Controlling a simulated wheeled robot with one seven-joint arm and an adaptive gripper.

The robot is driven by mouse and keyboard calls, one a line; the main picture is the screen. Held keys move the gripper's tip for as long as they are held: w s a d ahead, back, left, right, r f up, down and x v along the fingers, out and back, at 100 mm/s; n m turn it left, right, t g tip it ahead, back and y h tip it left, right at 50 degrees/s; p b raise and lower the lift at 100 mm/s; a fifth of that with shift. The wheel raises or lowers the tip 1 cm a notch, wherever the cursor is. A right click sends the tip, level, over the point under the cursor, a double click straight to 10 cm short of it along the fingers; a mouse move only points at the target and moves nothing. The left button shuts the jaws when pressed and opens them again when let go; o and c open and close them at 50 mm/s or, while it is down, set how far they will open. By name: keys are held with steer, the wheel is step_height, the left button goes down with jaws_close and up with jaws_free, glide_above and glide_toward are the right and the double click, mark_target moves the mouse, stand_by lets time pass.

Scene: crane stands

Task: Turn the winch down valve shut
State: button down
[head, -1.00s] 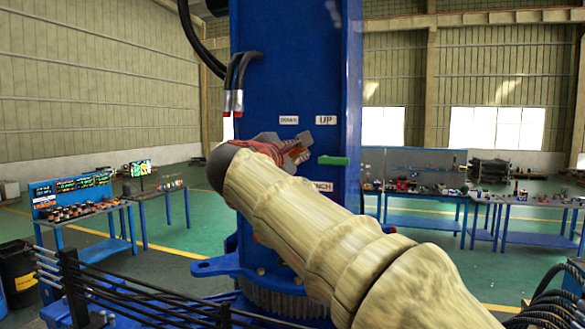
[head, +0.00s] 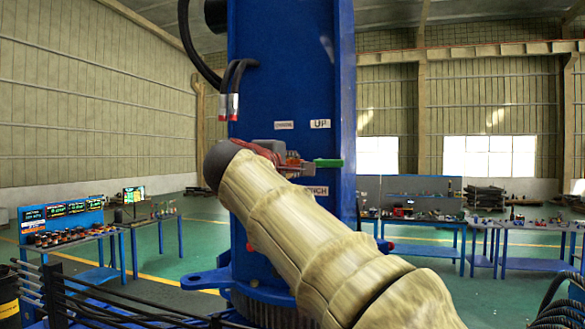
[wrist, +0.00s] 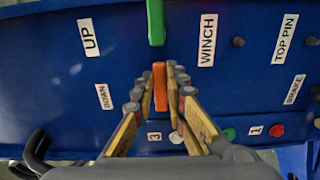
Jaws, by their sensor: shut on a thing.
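The winch down valve has an orange handle (wrist: 160,86), under the DOWN label (wrist: 105,97) on the blue column. My gripper (wrist: 160,73) has its fingers on either side of this handle and is shut on it. The handle lies lengthwise between the fingers, in line with the green handle in the wrist view. In the head view my gripper (head: 290,158) is at the column below the DOWN label, and a little orange shows at its tip. My forearm hides much of the lower panel there.
A green handle (wrist: 155,22) under the UP label (wrist: 89,37) stands just beyond my fingertips; it also shows in the head view (head: 328,163). Hoses (head: 232,85) hang at the column's upper left. Benches (head: 425,225) stand well behind, left and right.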

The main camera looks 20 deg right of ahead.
steer(key=shift+f, duration=0.1)
steer(key=c, duration=1.8)
jaws_free()
steer(key=shift+c, duration=0.2)
steer(key=shift+o, duration=0.2)
steer(key=v, duration=1.2)
